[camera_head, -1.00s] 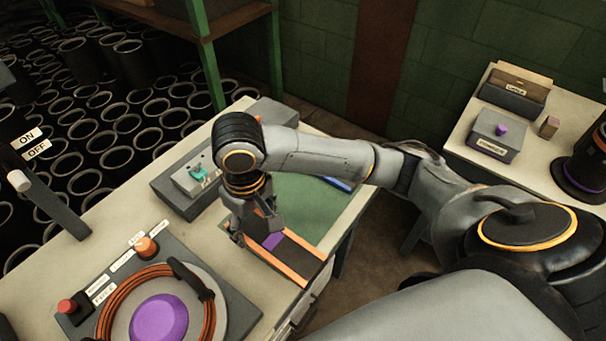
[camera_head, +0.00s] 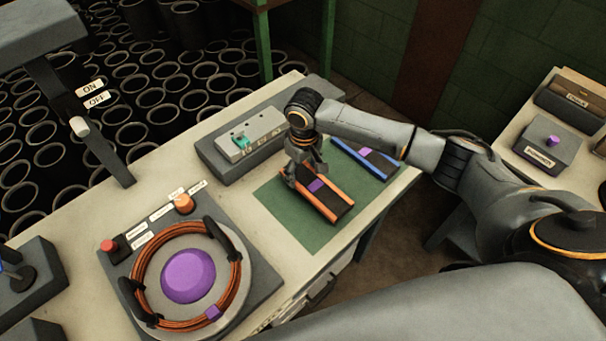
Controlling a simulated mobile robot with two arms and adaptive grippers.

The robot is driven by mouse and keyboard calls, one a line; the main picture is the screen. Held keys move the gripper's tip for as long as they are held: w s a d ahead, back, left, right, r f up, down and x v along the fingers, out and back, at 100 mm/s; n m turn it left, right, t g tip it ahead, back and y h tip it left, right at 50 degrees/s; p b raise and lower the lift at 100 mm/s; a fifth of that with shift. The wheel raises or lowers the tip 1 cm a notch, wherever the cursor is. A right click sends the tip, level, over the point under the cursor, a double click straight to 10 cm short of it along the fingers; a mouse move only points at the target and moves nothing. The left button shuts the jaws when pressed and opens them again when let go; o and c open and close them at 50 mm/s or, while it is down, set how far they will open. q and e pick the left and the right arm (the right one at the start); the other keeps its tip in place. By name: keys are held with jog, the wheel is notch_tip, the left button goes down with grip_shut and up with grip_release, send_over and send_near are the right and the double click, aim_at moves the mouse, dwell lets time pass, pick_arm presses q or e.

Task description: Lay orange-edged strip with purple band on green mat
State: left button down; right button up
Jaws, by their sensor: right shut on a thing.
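The orange-edged strip (camera_head: 333,204) is dark, with orange long edges and a purple band (camera_head: 316,185) across it. It lies lengthwise over the green mat (camera_head: 283,213), its near end close to the mat's right edge. I cannot tell whether it touches the mat along its whole length. My right gripper (camera_head: 297,180) is shut on the strip at its far end, just beyond the purple band, and partly hides that end. My left gripper is not in view.
A blue-edged strip (camera_head: 378,163) with a purple band lies just right of the orange-edged one. A grey box with a teal switch (camera_head: 240,141) stands behind the mat. A round coil station (camera_head: 188,276) with orange cable fills the table's near left. Another table (camera_head: 536,178) stands at right.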

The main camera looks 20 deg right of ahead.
notch_tip(320, 180, down, 2)
jog(key=shift+f, duration=0.1)
jog(key=o, duration=0.9)
jog(key=shift+f, duration=0.1)
jog(key=shift+o, duration=0.2)
notch_tip(320, 180, up, 12)
jog(key=b, duration=0.1)
jog(key=shift+s, duration=0.2)
